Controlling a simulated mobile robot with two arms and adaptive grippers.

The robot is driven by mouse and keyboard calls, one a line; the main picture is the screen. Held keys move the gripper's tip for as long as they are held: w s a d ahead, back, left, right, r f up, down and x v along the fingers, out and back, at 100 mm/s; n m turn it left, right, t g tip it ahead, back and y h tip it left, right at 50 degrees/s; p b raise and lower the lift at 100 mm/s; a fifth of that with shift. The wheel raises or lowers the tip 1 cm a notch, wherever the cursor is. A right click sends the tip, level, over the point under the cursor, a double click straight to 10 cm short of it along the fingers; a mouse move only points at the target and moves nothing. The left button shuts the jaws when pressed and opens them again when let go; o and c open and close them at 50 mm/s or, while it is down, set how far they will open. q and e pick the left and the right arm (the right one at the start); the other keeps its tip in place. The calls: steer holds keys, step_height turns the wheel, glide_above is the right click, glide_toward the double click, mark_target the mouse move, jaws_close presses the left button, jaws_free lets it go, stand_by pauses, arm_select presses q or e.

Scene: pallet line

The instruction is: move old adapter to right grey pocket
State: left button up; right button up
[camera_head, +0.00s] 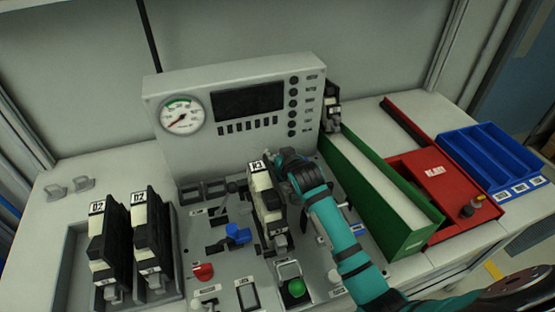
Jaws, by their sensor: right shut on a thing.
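A black and cream adapter (268,205) with a white label on top stands upright at the middle of the grey panel. My right gripper (277,163) is shut on its upper part, reaching in from the right. Its fingers are partly hidden behind the adapter. I cannot tell whether the adapter's foot is seated in the panel or just above it. Two similar adapters, a left one (108,245) and a right one (149,240), stand in a grey tray (75,250) at the left. My left gripper is not in view.
The console (240,75) with a gauge stands behind. A blue lever (236,234), red knob (203,271) and green button (296,288) are near the adapter. A green bin (400,238), red tray (430,175) and blue tray (490,150) are at the right.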

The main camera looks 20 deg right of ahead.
steer(key=shift+f, duration=0.7)
steer(key=shift+f, duration=0.2)
steer(key=o, duration=0.9)
steer(key=shift+r, duration=0.1)
steer(key=shift+r, duration=0.2)
steer(key=shift+s, duration=0.3)
steer(key=v, duration=1.1)
steer(key=shift+s+r+b, duration=0.15)
steer(key=shift+b, duration=0.15)
